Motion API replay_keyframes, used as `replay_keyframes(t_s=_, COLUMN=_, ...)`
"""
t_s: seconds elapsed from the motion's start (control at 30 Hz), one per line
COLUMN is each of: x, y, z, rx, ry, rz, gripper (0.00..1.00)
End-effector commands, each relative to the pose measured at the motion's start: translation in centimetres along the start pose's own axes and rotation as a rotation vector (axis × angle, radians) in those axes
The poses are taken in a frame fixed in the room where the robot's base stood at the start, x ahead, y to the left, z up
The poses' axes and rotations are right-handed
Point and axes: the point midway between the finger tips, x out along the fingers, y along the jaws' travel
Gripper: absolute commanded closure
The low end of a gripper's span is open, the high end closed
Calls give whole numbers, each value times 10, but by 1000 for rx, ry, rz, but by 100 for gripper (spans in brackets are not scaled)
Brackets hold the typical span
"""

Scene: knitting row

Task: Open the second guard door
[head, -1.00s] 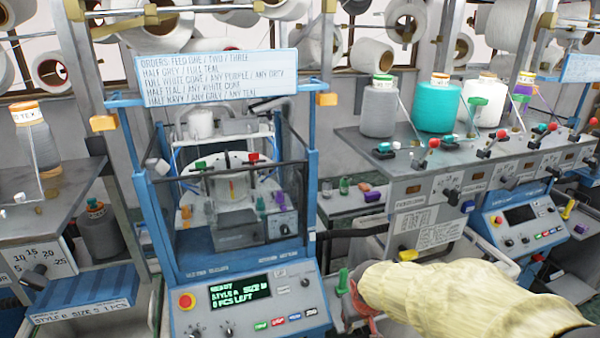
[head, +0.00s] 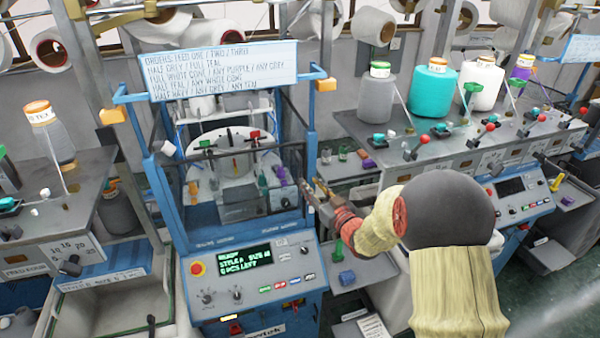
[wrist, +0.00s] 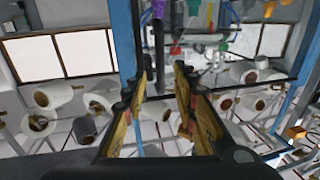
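The blue-framed knitting machine (head: 309,150) stands left of centre in the head view. Clear guard panels with dark edges (head: 163,188) close around its needle bed; I cannot tell which is the second guard door or whether any panel is ajar. My gripper (head: 308,190) is at the machine's right front post, just above the console's right end. In the wrist view my gripper (wrist: 160,88) has its two yellow-padded fingers apart. A dark upright bar (wrist: 159,55) shows between and beyond the fingertips; I cannot tell whether they touch it.
The console (head: 250,270) shows a lit green display below the panels. An order sign (head: 220,70) hangs above. A bench with yarn cones (head: 435,95) and red-knobbed levers stands right. A shelf with small coloured parts (head: 345,170) lies behind my gripper. Another bench (head: 60,215) stands left.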

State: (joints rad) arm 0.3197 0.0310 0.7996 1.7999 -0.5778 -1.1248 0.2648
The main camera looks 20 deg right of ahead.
Motion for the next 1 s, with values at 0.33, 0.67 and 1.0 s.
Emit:
replay_keyframes(t_s=0.33, x=39, y=-1, z=-4, rx=9, ry=7, rz=-3, gripper=72)
replay_keyframes(t_s=0.67, x=74, y=-1, z=-4, rx=8, ry=7, rz=-2, gripper=72)
replay_keyframes(t_s=1.0, x=78, y=-1, z=-3, rx=8, ry=7, rz=-1, gripper=72)
